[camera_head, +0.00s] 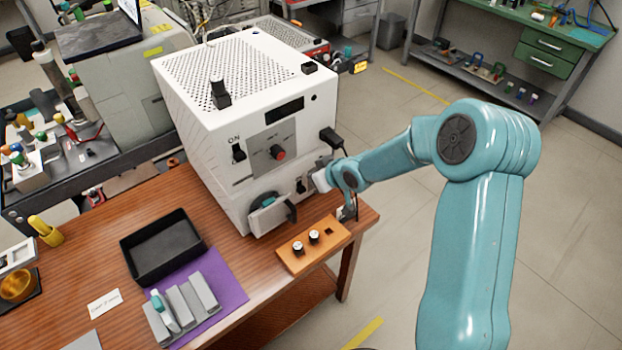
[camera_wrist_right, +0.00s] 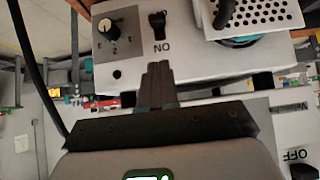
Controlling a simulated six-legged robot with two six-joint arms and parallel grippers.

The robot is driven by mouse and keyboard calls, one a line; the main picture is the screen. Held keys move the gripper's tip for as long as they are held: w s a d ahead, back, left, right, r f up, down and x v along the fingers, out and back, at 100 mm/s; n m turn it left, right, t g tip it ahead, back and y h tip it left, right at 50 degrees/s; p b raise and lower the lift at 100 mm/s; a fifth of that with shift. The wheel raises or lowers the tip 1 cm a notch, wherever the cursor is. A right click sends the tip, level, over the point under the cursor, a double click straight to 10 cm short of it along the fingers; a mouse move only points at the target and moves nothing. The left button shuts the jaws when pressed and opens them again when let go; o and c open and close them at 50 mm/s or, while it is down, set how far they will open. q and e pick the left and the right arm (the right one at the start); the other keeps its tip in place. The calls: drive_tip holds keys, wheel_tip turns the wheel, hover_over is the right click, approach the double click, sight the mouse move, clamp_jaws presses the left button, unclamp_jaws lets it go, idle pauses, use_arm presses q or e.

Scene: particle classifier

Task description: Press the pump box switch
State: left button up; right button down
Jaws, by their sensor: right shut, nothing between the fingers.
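A large white machine (camera_head: 215,110) with a perforated top stands on the wooden table. Its front has an "ON" label, a black switch (camera_head: 238,152) and a red knob (camera_head: 278,153). A small black switch (camera_head: 301,186) sits lower down, beside my right gripper (camera_head: 322,181), which is at the machine's lower right front. In the right wrist view, the gripper (camera_wrist_right: 158,68) is shut and empty. Its tips point at a black switch (camera_wrist_right: 158,24) on a pale panel with an upside-down "ON" label; a small gap shows between them. Which unit is the pump box is not clear.
A black knob (camera_wrist_right: 107,27) is beside the switch, and a black cable runs at left. A black tray (camera_head: 160,265) and purple mat (camera_head: 230,283) are further left.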

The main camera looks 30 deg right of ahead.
drive_tip(key=v, duration=0.5)
drive_tip(key=s+a+f+g+y, duration=0.1)
drive_tip(key=s+a+f, duration=0.1)
drive_tip(key=a+f, duration=0.2)
drive_tip(key=s+a+f+g+y, duration=0.1)
drive_tip(key=s+a+f, duration=0.1)
drive_tip(key=a+f, duration=0.3)
drive_tip(key=s+a+f+g+y+p, duration=0.1)
drive_tip(key=s+a+f+g, duration=0.1)
drive_tip(key=a+f, duration=0.2)
drive_tip(key=shift+s+a+f, duration=0.1)
drive_tip(key=shift+a, duration=0.55)
drive_tip(key=shift+s+a+f, duration=0.1)
drive_tip(key=shift+s+a, duration=0.05)
drive_tip(key=shift+a, duration=0.45)
drive_tip(key=s+a+f+m+g, duration=0.1)
drive_tip(key=s+a+f+g, duration=0.1)
drive_tip(key=s, duration=0.6)
drive_tip(key=s+a+f+m+g, duration=0.2)
drive_tip(key=s+a+f, duration=0.3)
drive_tip(key=s, duration=0.3)
drive_tip(key=shift+s+a+f+g, duration=0.3)
drive_tip(key=shift+f, duration=0.05)
drive_tip(key=shift+d, duration=0.1)
